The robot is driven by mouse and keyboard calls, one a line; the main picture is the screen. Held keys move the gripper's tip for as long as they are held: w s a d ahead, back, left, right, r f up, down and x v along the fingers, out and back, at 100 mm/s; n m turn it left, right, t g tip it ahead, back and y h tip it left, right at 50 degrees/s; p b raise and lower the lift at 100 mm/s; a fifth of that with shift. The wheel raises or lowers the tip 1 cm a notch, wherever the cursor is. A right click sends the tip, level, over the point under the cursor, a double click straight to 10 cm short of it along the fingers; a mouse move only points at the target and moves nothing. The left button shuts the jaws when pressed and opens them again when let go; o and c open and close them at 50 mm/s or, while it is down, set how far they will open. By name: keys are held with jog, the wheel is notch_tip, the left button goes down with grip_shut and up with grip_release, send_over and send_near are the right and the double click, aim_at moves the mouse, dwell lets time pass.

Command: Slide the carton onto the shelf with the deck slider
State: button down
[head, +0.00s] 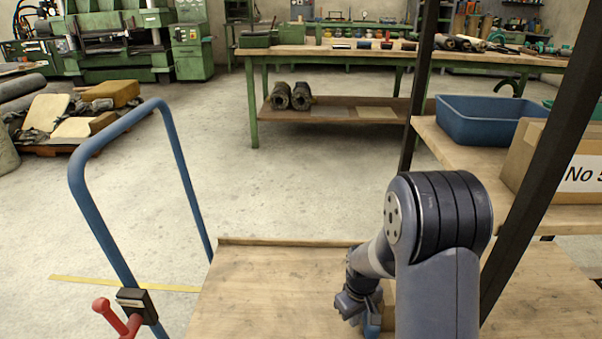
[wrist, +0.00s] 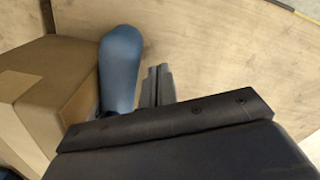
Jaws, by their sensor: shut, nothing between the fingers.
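My gripper (head: 358,305) is low over the wooden deck (head: 270,285). In the wrist view its grey fingers (wrist: 157,85) are together with nothing between them. A blue rounded upright piece (wrist: 120,65) stands just left of the fingers in the wrist view; its blue lower part also shows by my gripper in the head view (head: 373,326). I cannot tell whether it belongs to the deck slider. A brown taped carton (wrist: 60,75) sits left of the blue piece; my arm mostly hides it in the head view. A carton marked "No 5" (head: 520,155) stands on the right shelf (head: 440,142).
A blue bin (head: 490,120) stands on that shelf, behind dark uprights (head: 415,100). A blue rail (head: 180,150) with a red lever (head: 128,322) rises at the left. Open concrete floor lies beyond the deck, before a green workbench (head: 330,55).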

jog(key=shift+d, duration=0.6)
jog(key=shift+s+d+p, duration=0.15)
jog(key=shift+d+p, duration=0.3)
jog(key=shift+d, duration=4.85)
jog(key=shift+a, duration=0.2)
jog(key=shift+a, duration=1.05)
notch_tip(320, 180, up, 12)
jog(key=p, duration=1)
jog(key=shift+f, duration=0.1)
notch_tip(320, 180, down, 9)
jog(key=b, duration=0.7)
